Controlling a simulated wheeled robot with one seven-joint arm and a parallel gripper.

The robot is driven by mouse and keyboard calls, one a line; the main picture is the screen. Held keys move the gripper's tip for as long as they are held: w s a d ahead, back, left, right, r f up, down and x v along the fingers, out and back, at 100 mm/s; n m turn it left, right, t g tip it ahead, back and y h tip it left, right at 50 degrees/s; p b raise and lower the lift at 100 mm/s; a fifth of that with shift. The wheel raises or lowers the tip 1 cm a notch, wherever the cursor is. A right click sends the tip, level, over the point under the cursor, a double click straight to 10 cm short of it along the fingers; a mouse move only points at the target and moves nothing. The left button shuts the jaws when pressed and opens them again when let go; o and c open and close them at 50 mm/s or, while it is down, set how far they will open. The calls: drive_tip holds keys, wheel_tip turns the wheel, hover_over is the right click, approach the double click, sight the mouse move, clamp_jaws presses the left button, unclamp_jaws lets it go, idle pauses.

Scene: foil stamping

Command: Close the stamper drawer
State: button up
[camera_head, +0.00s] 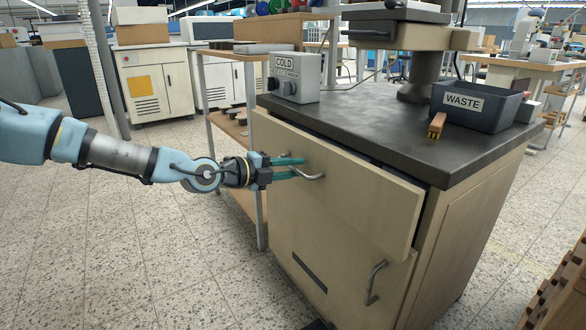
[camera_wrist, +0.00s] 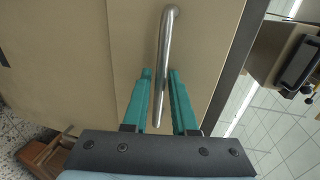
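The stamper drawer (camera_head: 355,200) is the beige top drawer of the cabinet under the dark worktop. It stands partly open, its front panel projecting past the cabinet face, with a dark gap at its right top edge. Its curved metal handle (camera_head: 317,177) also shows in the wrist view (camera_wrist: 169,35). My gripper (camera_head: 299,168) is at the handle, reaching in from the left. In the wrist view, its two teal fingers (camera_wrist: 161,80) lie either side of the handle bar, with small gaps visible. Part of the handle is hidden behind the fingers in the head view.
A grey COLD control box (camera_head: 294,78) and a dark WASTE bin (camera_head: 476,105) stand on the worktop (camera_head: 375,125). A lower door with a handle (camera_head: 375,282) is below the drawer. Speckled floor is clear at left.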

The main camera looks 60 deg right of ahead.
clamp_jaws()
idle(1.1)
